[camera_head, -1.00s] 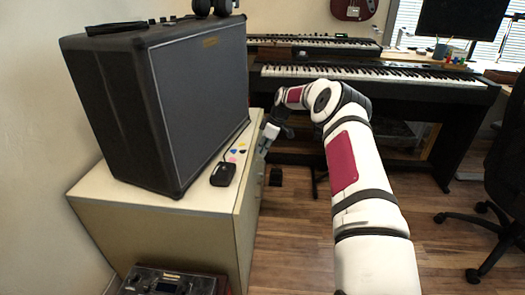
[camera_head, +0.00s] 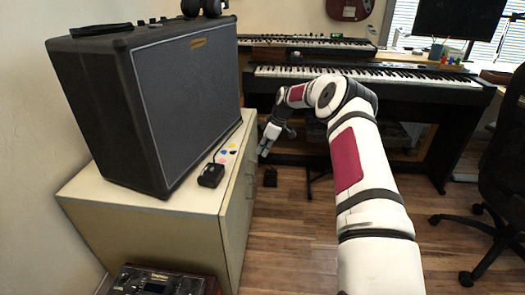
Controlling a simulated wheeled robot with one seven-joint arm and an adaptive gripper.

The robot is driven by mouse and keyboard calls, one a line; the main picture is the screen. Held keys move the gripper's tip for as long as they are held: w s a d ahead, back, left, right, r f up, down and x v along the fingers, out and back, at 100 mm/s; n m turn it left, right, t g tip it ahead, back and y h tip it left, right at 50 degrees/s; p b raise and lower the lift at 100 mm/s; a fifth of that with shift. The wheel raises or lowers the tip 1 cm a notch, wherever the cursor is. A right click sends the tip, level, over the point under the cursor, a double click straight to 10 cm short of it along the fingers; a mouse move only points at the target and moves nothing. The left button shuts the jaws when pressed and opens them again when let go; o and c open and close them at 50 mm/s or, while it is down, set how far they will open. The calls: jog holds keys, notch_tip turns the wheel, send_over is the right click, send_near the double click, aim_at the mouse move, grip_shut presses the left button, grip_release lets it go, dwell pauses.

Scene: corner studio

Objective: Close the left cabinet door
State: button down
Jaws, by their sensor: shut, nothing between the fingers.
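The cream cabinet (camera_head: 140,215) stands at the left, with its front facing right and seen at a steep slant. Its door front (camera_head: 238,205) looks about flush with the body, and I see no clear gap. I cannot tell the two doors apart for certain at this angle. My gripper (camera_head: 264,152) is shut and empty. It points down just right of the far part of the cabinet front, with a narrow strip of floor showing between them. I cannot tell whether it touches the cabinet.
A large black amplifier (camera_head: 165,105) and a small black pedal (camera_head: 211,175) sit on the cabinet top. A dark device (camera_head: 160,282) lies low in front left. A keyboard (camera_head: 370,75) stands behind, an office chair (camera_head: 500,190) at right. Wood floor (camera_head: 290,240) is open beside the cabinet.

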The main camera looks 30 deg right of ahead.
jog(key=p+v, duration=0.2)
jog(key=v, duration=0.7)
jog(key=shift+d+p, duration=0.2)
jog(key=shift+p, duration=0.1)
jog(key=s+a+r+m+g+h, duration=0.1)
jog(key=s+a+r, duration=0.5)
jog(key=a+r, duration=0.3)
jog(key=s+a+r+g+h, duration=0.1)
jog(key=s+a+r, duration=0.5)
jog(key=a+r, duration=0.35)
jog(key=s+a+r+m+h, duration=0.1)
jog(key=s+a+r+m, duration=0.2)
jog(key=s, duration=0.5)
jog(key=s+a+r+h, duration=0.1)
jog(key=s+a+r, duration=0.25)
jog(key=s, duration=0.45)
jog(key=s+a+f+m+y, duration=0.1)
jog(key=s+a+f+m, duration=0.15)
jog(key=s, duration=1.05)
jog(key=s+a+f+m, duration=0.2)
jog(key=s+m, duration=0.1)
jog(key=s, duration=1.1)
notch_tip(320, 180, up, 28)
jog(key=t+p, duration=0.3)
jog(key=p, duration=2.3)
jog(key=shift+d, duration=0.5)
